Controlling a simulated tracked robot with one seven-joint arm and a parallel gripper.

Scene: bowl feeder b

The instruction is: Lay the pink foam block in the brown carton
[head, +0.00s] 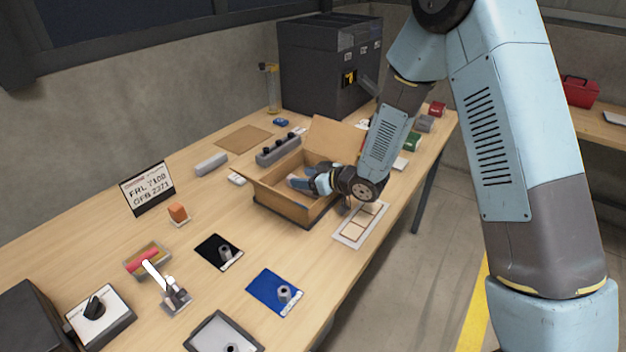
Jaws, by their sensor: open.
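The brown carton (283,205) stands open on the table, with its flaps spread. My gripper (298,183) reaches in from the right, low over the carton's opening. It is open, with its fingers partly lost against the carton's inside. I cannot make out a pink foam block in or beside the gripper; the arm and the carton's walls hide part of the inside. An orange block (178,211) sits on a small pale base to the left, well away from the carton.
A grey bar with black knobs (278,150) stands close behind the carton. A panel of pale tiles (361,224) lies at its right front. Black (217,251) and blue (274,291) mats lie in front. A dark machine (325,65) stands at the back.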

